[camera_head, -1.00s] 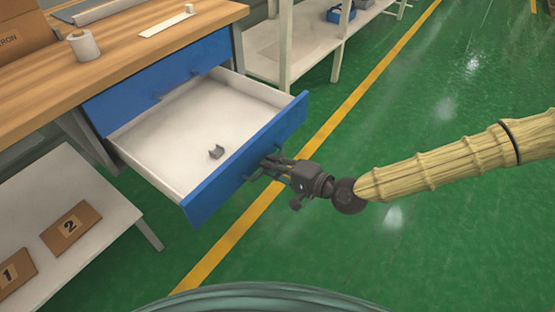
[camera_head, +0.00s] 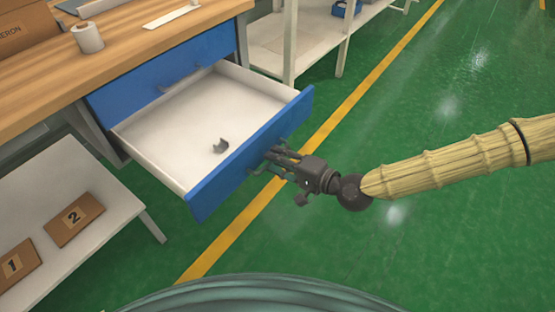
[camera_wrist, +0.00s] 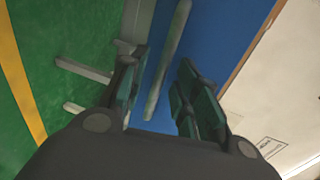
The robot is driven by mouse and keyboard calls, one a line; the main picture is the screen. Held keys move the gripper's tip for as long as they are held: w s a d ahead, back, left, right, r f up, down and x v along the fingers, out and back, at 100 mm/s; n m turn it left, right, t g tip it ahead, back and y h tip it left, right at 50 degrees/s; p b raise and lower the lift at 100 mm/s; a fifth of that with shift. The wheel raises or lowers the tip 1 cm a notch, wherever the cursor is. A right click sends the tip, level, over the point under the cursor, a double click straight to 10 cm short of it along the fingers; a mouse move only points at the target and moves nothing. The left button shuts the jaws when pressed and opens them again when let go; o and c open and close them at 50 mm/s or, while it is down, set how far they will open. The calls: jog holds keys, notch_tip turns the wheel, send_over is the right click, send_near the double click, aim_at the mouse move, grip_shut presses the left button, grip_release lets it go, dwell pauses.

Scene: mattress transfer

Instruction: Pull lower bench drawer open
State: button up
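The lower bench drawer (camera_head: 250,152) has a blue front and a white inside. It stands pulled well out from under the wooden bench top. My gripper (camera_head: 274,156) is at the outer face of the drawer front. In the wrist view, the grey bar handle (camera_wrist: 168,60) runs between the two fingers of my gripper (camera_wrist: 163,92). The fingers are spread, with a visible gap on each side of the bar. The head view does not show the fingertips clearly.
A closed blue upper drawer (camera_head: 165,80) sits under the bench top (camera_head: 130,45). A low white shelf (camera_head: 110,235) with numbered brown boxes (camera_head: 75,220) is at left. A white rack (camera_head: 290,45) stands behind. Green floor at right is clear.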

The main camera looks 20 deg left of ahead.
jog(key=v, duration=1.1)
jog(key=shift+d, duration=0.3)
jog(key=shift+s, duration=0.15)
jog(key=s+d+f+n+g+h, duration=0.1)
jog(key=s+d+f+g+h, duration=0.15)
jog(key=s+f, duration=0.65)
jog(key=s+d+f+g+h, duration=0.2)
jog(key=s+f+h, duration=0.2)
jog(key=f, duration=0.8)
jog(key=s+d+f+n+h, duration=0.1)
jog(key=s+d+f+h, duration=0.2)
jog(key=d, duration=0.4)
jog(key=s+d+f+n+g+h, duration=0.1)
jog(key=s+d+f+h, duration=0.2)
jog(key=d, duration=0.4)
jog(key=s+d+f+n+h, duration=0.1)
jog(key=s+d+f+h, duration=0.2)
jog(key=d, duration=0.5)
notch_tip(320, 180, up, 26)
jog(key=y+p, duration=0.1)
jog(key=p, duration=2.6)
jog(key=shift+s+a+r+p, duration=0.2)
jog(key=shift+a+p, duration=0.1)
jog(key=shift+a, duration=0.05)
